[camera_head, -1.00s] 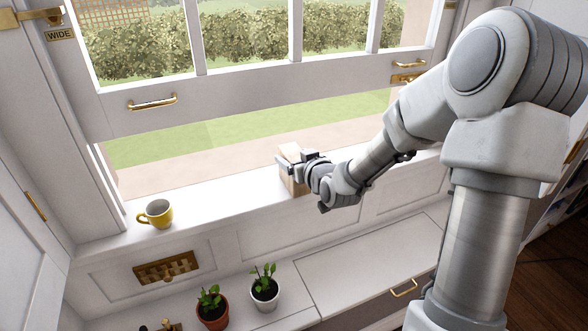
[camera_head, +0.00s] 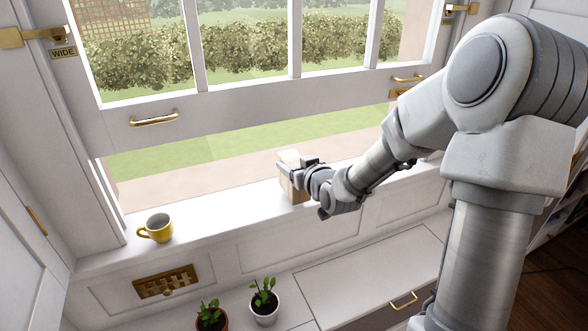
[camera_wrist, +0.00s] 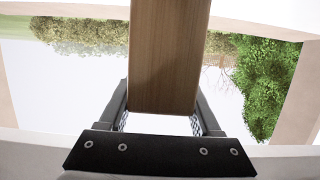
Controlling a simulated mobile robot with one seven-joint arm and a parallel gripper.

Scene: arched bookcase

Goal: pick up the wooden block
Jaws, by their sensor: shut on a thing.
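The wooden block (camera_head: 292,184) is a pale, upright brown block at the window opening, over the white window sill (camera_head: 225,208). My gripper (camera_head: 294,170) reaches in from the right and is shut on it, with one finger on each side. In the wrist view the block (camera_wrist: 169,50) shows its wood grain between the two fingers of my gripper (camera_wrist: 163,100) and runs up out of the picture. Whether a gap lies beneath the block is hard to tell in the head view.
A yellow mug (camera_head: 157,228) stands on the sill to the left. Two potted plants, one in a white pot (camera_head: 264,310) and one in a terracotta pot (camera_head: 211,321), stand on the lower ledge. The raised window sash (camera_head: 235,110) with brass handles hangs above the block.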

